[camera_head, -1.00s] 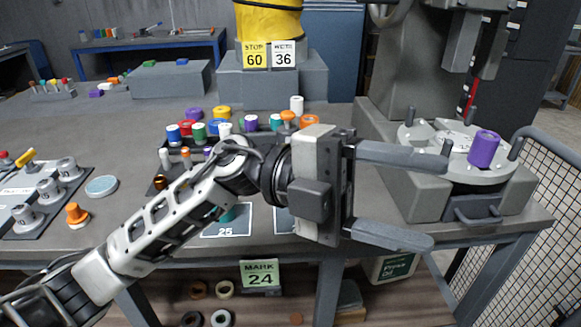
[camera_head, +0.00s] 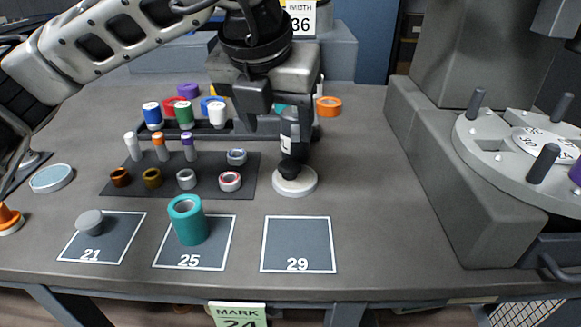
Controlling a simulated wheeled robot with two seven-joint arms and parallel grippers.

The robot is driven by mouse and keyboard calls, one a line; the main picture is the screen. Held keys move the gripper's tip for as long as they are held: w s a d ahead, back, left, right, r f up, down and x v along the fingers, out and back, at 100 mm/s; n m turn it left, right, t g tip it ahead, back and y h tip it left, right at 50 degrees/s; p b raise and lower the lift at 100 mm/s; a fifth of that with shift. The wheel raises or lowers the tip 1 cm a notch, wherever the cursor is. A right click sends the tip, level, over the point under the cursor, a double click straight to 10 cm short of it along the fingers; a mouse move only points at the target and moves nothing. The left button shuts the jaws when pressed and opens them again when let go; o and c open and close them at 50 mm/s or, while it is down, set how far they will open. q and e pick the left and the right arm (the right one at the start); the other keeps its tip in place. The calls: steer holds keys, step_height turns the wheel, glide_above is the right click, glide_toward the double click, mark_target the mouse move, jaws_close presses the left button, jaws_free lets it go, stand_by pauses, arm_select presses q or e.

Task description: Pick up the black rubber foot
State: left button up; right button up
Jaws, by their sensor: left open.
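My left gripper (camera_head: 286,140) points down over the right end of the parts area, with its jaws open. Below it, a small black piece (camera_head: 291,168), which looks like the black rubber foot, stands on a round white disc (camera_head: 295,184). The gripper partly hides the top of the black piece, and I cannot tell whether the fingers touch it. My right gripper is not in view.
A dark mat (camera_head: 205,187) with rings and small cylinders lies to the left. In front, a grey plug (camera_head: 89,222) is on pad 21, a teal roll (camera_head: 188,222) is on pad 25, and pad 29 (camera_head: 297,240) is bare. A round fixture (camera_head: 490,150) stands at right.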

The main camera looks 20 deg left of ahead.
mark_target(289, 165)
arm_select(q)
steer(key=x, duration=1)
steer(key=shift+w+f+p, duration=0.1)
steer(key=shift+f+p, duration=0.05)
steer(key=shift+p, duration=0.2)
steer(key=shift+d, duration=0.1)
steer(key=c, duration=1.1)
